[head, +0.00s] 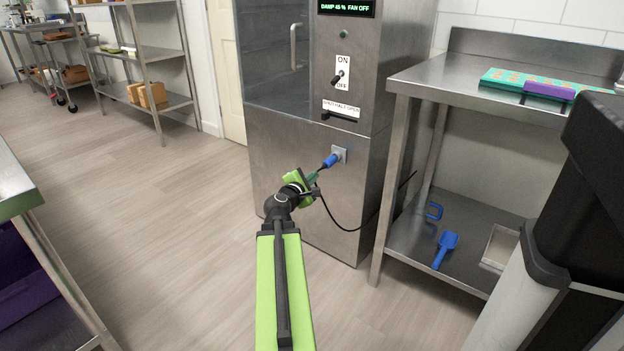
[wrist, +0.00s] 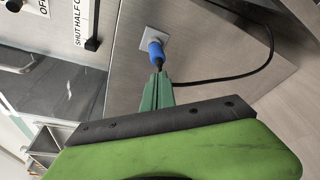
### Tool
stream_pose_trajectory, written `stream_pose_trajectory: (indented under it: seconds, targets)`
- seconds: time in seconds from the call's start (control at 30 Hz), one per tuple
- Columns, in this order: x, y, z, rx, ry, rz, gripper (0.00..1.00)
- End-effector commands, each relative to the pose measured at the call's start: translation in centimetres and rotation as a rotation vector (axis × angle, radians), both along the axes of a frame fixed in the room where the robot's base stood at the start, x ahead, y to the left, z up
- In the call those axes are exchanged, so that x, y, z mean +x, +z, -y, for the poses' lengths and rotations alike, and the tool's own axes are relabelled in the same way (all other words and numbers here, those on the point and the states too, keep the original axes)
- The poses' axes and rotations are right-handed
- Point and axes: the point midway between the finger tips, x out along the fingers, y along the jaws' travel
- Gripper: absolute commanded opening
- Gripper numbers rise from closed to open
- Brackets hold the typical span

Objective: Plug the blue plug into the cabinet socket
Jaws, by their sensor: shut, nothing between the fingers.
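The blue plug (head: 330,160) sits at the socket plate (head: 340,154) on the front of the steel cabinet (head: 300,200), its nose against the plate. A black cable runs from its back end, down and to the right. In the wrist view the blue plug (wrist: 156,52) meets the pale socket plate (wrist: 158,37); its prongs are not visible. My gripper (head: 314,178) is just behind the plug, in line with it. In the wrist view its green fingers (wrist: 158,88) are shut and their tips are at the plug's cable end, with nothing seen between them.
An ON/OFF switch (head: 340,76) and a shutter lever (head: 339,114) are above the socket. A steel table (head: 420,80) stands close on the right, with a blue scoop (head: 446,245) on its lower shelf. The floor (head: 180,230) to the left is clear.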

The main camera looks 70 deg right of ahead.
Motion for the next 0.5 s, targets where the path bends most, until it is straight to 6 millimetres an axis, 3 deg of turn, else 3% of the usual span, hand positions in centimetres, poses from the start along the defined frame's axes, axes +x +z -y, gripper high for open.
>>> stream_pose_trajectory:
  seconds: [0.3, 0.5]
  targets:
    - [0.1, -0.8, 4.0, 0.0, -0.001, 0.0, 0.0]
    - [-0.1, -1.0, 5.5, 0.0, -0.001, -0.001, 0.0]
